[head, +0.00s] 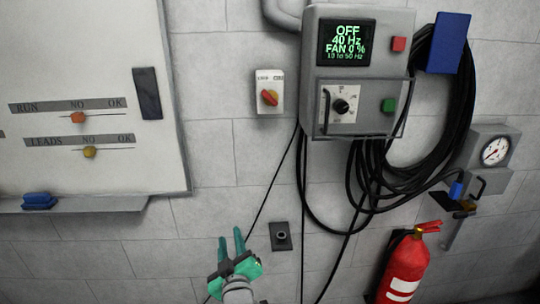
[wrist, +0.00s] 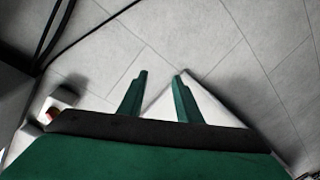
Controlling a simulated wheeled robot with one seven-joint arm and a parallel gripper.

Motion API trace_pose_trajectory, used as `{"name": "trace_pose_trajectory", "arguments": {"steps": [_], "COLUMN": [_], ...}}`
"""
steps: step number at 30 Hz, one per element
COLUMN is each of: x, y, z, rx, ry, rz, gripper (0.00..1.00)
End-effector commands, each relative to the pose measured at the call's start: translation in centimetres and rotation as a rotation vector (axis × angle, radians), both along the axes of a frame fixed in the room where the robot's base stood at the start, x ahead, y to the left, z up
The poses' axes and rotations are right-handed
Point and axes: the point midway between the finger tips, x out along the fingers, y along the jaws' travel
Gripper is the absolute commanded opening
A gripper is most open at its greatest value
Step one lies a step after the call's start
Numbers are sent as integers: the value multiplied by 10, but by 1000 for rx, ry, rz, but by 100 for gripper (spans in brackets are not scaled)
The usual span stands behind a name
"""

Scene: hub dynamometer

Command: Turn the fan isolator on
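The fan isolator (head: 270,92) is a small pale box on the wall with a red and yellow rotary knob (head: 269,97). Its label is too small to read surely. The knob looks tilted. My gripper (head: 239,235) is well below the isolator, in front of the wall, with its green fingers pointing up. The fingers are apart with nothing between them. In the wrist view my gripper (wrist: 160,80) is open too, facing bare wall. A pale box with a red part (wrist: 52,110), probably the isolator, shows at the left edge there, partly hidden by the gripper body.
A grey control box (head: 358,20) with a display reading OFF, 40 Hz, FAN 0 % is right of the isolator. Black cables (head: 365,190) hang below it. A whiteboard (head: 80,60) is at left, a red extinguisher (head: 405,270) at lower right. Wall below the isolator is mostly clear.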

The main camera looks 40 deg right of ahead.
Motion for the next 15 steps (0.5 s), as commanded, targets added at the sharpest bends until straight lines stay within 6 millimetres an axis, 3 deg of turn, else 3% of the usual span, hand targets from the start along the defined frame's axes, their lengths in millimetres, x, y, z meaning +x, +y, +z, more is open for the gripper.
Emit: {"name": "trace_pose_trajectory", "arguments": {"steps": [1, 7, 15], "x": [6, 20, 16], "y": [-14, -56, -102], "z": [24, 100, 214], "rx": [-17, -74, -151], "ry": [-9, -3, 5], "rz": [-15, -56, -102], "gripper": [31, 31, 31]}}
